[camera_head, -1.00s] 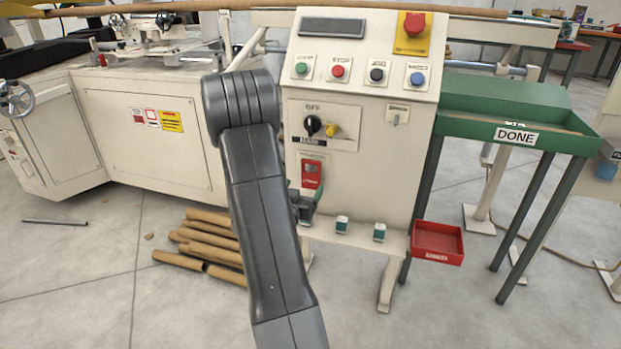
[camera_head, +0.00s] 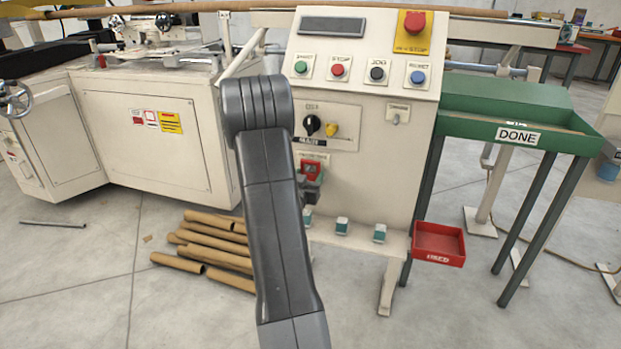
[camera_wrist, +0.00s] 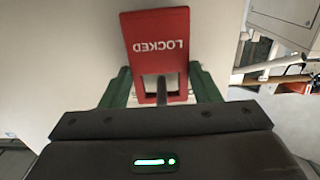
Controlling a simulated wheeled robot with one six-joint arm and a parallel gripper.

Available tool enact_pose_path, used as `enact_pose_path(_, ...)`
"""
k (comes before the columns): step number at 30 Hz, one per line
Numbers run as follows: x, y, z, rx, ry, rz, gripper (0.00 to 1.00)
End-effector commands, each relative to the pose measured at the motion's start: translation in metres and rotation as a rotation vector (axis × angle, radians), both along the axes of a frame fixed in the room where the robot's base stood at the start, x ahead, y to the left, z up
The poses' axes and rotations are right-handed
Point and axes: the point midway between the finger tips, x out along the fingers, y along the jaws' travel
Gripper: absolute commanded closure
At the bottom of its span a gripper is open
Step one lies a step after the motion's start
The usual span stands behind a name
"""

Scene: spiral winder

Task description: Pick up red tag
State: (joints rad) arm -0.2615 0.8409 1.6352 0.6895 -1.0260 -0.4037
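The red tag (camera_wrist: 157,42) reads LOCKED, upside down in the wrist view, and has an opening at its near end. It hangs at the front of the cream control cabinet; in the head view the red tag (camera_head: 311,170) is partly covered by my gripper. My gripper (camera_wrist: 161,82) has its green fingers apart, one on each side of the tag's near end. Whether they touch it I cannot tell. A dark peg shows at the tag's opening. In the head view my gripper (camera_head: 311,190) is dark and small, partly hidden by my arm.
The cabinet's panel holds buttons and a red emergency stop (camera_head: 414,22) above the tag. A selector knob (camera_head: 312,124) is just above it. A red tray (camera_head: 438,243) and green DONE table (camera_head: 515,112) stand right. Cardboard tubes (camera_head: 212,245) lie on the floor left.

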Motion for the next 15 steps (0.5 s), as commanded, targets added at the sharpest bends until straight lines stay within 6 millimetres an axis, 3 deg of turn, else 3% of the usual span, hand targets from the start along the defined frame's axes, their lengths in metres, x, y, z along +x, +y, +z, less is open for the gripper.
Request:
enact_pose_path(1,-0.0001,0.0,0.0,0.0,0.0,0.0,0.57)
enact_pose_path(3,-0.0001,0.0,0.0,0.0,0.0,0.0,0.67)
enact_pose_path(15,-0.0001,0.0,0.0096,0.0,-0.002,0.0,0.67)
